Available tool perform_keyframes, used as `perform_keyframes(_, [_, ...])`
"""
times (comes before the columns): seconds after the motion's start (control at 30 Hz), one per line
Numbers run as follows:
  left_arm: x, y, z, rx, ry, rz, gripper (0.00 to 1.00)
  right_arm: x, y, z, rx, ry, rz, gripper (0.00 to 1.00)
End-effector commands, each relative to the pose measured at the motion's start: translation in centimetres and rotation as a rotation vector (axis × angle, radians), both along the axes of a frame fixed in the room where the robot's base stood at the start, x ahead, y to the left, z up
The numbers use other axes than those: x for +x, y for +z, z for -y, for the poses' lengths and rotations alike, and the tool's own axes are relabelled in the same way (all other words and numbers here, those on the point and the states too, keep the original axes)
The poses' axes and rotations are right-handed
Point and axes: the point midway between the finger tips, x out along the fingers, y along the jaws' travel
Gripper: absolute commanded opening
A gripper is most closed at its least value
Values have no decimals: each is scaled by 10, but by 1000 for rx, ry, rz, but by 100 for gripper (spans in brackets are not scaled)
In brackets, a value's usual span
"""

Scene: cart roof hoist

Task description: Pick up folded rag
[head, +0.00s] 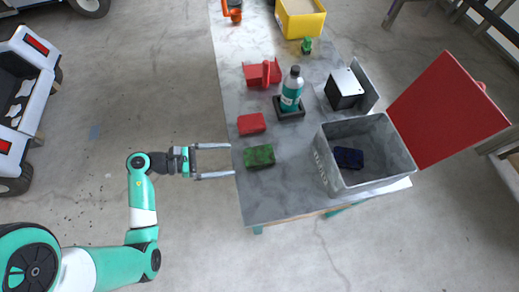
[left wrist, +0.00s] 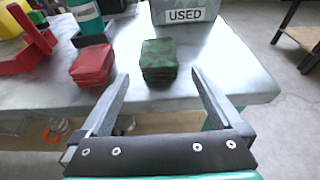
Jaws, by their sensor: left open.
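A green folded rag (head: 260,156) lies flat near the left edge of the grey bench, and a red folded rag (head: 251,124) lies just behind it. My left gripper (head: 232,160) is open and empty at the bench's left edge, its fingers pointing at the green rag but short of it. In the left wrist view the green rag (left wrist: 159,61) is a layered stack, ahead and between the lines of the two fingers. The red rag (left wrist: 92,64) lies to its left. A dark blue folded cloth (head: 349,158) lies inside the grey bin. My right gripper is not in view.
The grey bin (head: 328,169), labelled USED (left wrist: 185,15), stands right of the green rag with its red lid (head: 445,110) open. A teal bottle (head: 291,90) stands in a dark holder behind. The bench top (head: 285,195) is clear in front of the rags.

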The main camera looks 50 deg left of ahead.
Motion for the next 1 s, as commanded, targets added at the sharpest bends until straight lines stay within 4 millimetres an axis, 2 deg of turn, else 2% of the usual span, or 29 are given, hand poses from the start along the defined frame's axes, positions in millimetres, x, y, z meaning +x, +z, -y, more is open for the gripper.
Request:
perform_keyframes(0.13, [12, -7, 8, 0, -7, 1, 100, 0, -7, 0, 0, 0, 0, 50])
perform_keyframes(0.4, [52, -19, 28, 1, -6, 3, 100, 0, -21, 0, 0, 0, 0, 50])
perform_keyframes(0.63, [61, -22, 31, 2, -4, 3, 100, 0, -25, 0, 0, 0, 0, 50])
perform_keyframes(0.83, [91, -33, 45, 2, -8, 5, 100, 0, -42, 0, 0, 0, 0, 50])
perform_keyframes(1.0, [101, -34, 49, 1, -2, 3, 100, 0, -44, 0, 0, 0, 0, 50])
